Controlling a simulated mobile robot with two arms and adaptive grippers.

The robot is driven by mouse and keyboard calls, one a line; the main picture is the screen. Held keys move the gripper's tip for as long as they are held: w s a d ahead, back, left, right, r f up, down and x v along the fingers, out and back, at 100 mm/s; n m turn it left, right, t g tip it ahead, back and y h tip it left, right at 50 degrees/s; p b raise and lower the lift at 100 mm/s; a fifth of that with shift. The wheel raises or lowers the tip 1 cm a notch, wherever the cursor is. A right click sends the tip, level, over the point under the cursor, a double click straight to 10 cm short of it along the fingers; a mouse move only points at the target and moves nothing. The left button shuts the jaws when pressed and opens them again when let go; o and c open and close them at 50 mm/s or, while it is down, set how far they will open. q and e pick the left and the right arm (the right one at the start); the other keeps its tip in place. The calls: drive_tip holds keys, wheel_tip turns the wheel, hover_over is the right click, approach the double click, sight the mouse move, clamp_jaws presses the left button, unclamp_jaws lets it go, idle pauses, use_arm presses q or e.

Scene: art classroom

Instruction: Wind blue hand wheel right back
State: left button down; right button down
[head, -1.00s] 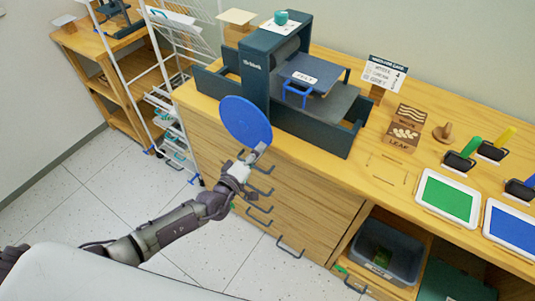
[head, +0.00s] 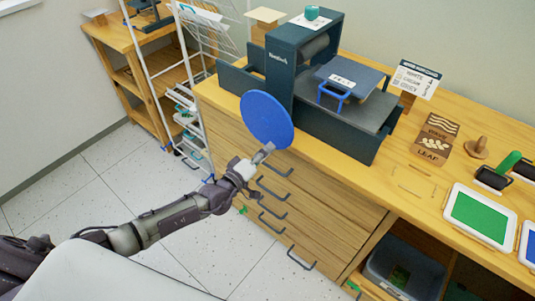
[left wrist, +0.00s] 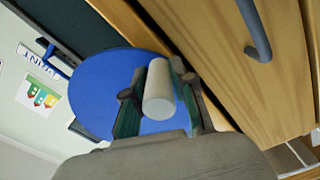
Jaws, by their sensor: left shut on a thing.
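The blue hand wheel (head: 267,119) is a flat disc on the near left side of the dark press (head: 305,55), at the counter's front edge. My left gripper (head: 264,153) is at the wheel's lower edge. In the left wrist view, the blue disc (left wrist: 95,92) lies behind my left gripper (left wrist: 158,100). Its two fingers are closed around a pale cylindrical handle (left wrist: 159,92) standing out from the disc. My right gripper is not in view.
Drawers with dark handles (head: 272,190) are below the wheel, close to my left arm. A white wire rack (head: 190,110) stands left of the counter. Ink trays, including a green one (head: 480,216), lie at the right. The floor at the left is clear.

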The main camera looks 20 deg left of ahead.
use_arm(q)
drive_tip(key=shift+a+f, duration=0.1)
drive_tip(key=shift+a, duration=0.1)
drive_tip(key=c, duration=1)
unclamp_jaws()
drive_tip(key=v, duration=1.2)
